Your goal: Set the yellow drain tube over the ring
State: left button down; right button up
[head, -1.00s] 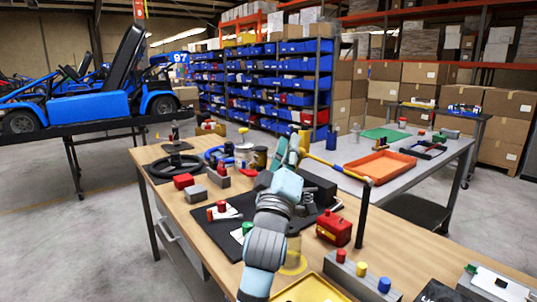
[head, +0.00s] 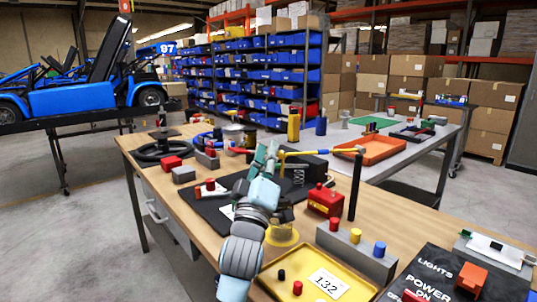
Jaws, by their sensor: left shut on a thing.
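The yellow drain tube (head: 315,152) is a thin, nearly level arm. Its right end meets the top of an upright black post (head: 355,188), and its left end is at my left gripper (head: 273,155). My left gripper is shut on that left end, and its fingers partly hide it. The yellow ring (head: 282,236) lies flat on the wooden bench, in front of and below the gripper. My left forearm partly covers the ring's left side. I cannot tell exactly how far the tube end is from the space above the ring. My right gripper is out of view.
A red box (head: 325,200) stands between ring and post. A grey block with coloured knobs (head: 352,252) and a yellow tray (head: 330,270) lie in front. A black mat (head: 215,212) is left. The grey table (head: 395,166) behind holds an orange tray (head: 362,147).

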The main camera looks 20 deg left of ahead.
pick_arm(q)
jog(key=shift+f, duration=0.1)
jog(key=c, duration=1.7)
grip_release()
jog(key=shift+w, duration=0.1)
jog(key=shift+o, duration=0.8)
jog(key=v, duration=0.7)
jog(key=shift+s, duration=0.25)
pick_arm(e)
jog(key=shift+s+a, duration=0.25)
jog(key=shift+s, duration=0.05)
pick_arm(q)
jog(key=shift+f, duration=0.15)
